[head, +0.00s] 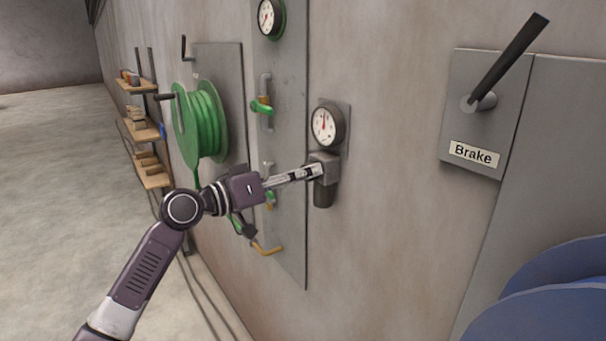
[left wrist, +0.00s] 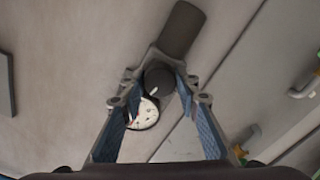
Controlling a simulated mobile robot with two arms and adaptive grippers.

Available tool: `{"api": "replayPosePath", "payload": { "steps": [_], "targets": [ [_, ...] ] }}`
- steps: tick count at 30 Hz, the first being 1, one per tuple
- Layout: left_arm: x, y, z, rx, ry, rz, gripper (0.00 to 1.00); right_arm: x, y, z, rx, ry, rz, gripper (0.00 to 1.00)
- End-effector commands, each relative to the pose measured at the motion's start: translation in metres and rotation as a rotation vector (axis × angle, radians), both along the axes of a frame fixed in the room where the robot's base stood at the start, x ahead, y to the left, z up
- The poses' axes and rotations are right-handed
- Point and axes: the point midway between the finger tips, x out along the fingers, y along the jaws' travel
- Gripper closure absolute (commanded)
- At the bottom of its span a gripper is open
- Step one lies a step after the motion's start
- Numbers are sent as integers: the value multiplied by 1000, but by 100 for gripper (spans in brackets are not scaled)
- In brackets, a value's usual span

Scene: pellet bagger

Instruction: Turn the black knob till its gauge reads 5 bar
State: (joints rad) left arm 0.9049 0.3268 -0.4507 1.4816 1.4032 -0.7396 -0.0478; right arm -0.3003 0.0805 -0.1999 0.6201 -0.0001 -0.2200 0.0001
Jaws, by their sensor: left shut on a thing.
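The black knob (left wrist: 157,80) sits on the grey regulator body (head: 329,160), between the fingertips of my left gripper (head: 316,171). In the left wrist view it is a dark round cap with a small light mark. My left gripper is shut on it. In the head view the fingers hide the knob. The round gauge (head: 326,126) with a white face and black rim sits just above the regulator. Its needle points roughly upward, but the numbers are too small to read. In the left wrist view the gauge (left wrist: 146,113) is partly covered by a finger. My right gripper is not in view.
A dark bowl (head: 323,195) hangs under the regulator. To the left are a grey panel with a second gauge (head: 268,17) and green valve handle (head: 262,105), and a green hose reel (head: 203,125). To the right are a brake lever (head: 508,62) and a blue round object (head: 545,305).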

Motion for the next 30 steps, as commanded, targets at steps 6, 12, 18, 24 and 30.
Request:
{"api": "replayPosePath", "payload": {
  "steps": [6,12,18,24,30],
  "targets": [
    [0,0,-2,3,2,-1,56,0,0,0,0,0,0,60],
    [0,0,-1,2,1,0,53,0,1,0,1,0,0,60],
    [-3,5,-1,2,-1,0,53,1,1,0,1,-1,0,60],
    [-23,34,-2,3,0,3,53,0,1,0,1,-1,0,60],
    [-48,68,-2,4,1,2,53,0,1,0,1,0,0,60]
  ]
}}
